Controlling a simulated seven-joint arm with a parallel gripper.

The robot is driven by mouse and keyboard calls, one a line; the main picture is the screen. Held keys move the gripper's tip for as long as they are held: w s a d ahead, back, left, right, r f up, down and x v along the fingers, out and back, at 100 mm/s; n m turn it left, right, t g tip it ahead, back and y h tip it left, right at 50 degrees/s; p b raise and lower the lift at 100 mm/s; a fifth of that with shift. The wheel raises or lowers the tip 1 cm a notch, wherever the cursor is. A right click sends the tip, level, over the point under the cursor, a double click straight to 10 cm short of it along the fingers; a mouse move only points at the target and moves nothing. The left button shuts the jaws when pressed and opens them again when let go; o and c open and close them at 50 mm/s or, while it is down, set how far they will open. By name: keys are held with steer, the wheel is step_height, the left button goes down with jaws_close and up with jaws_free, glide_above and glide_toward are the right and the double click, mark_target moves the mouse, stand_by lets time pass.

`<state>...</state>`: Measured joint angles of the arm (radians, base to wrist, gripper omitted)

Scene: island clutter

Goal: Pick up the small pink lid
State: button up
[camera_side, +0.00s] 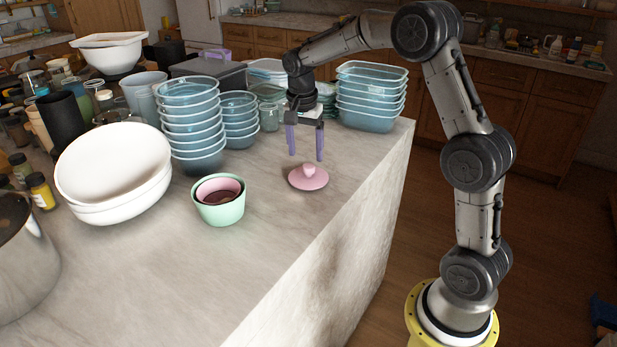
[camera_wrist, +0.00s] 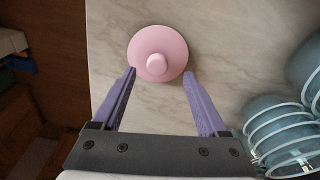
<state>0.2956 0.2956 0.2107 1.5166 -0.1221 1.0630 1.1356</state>
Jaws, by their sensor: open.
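The small pink lid (camera_side: 308,178) lies flat on the light stone counter (camera_side: 262,236), its round knob upward, near the counter's right edge in the side view. In the wrist view the lid (camera_wrist: 158,47) is at the top centre, just beyond the fingertips. My gripper (camera_side: 306,157) points down above the counter, close to the lid and slightly behind it in the side view. Its two purple fingers are apart with nothing between them. In the wrist view the fingertips (camera_wrist: 159,72) appear on either side of the lid's near part.
Stacked blue glass bowls (camera_side: 192,125) stand left of my gripper, and stacked rectangular containers (camera_side: 371,97) stand behind it to the right. A mint green bowl (camera_side: 219,210) with a pink bowl inside sits left of the lid. The counter in front of the lid is clear.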

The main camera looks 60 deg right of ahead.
mark_target(308, 166)
steer(key=f, duration=0.2)
steer(key=d+f, duration=0.1)
steer(key=f, duration=0.1)
steer(key=shift+s+f, duration=0.1)
steer(key=shift+f, duration=0.1)
jaws_close()
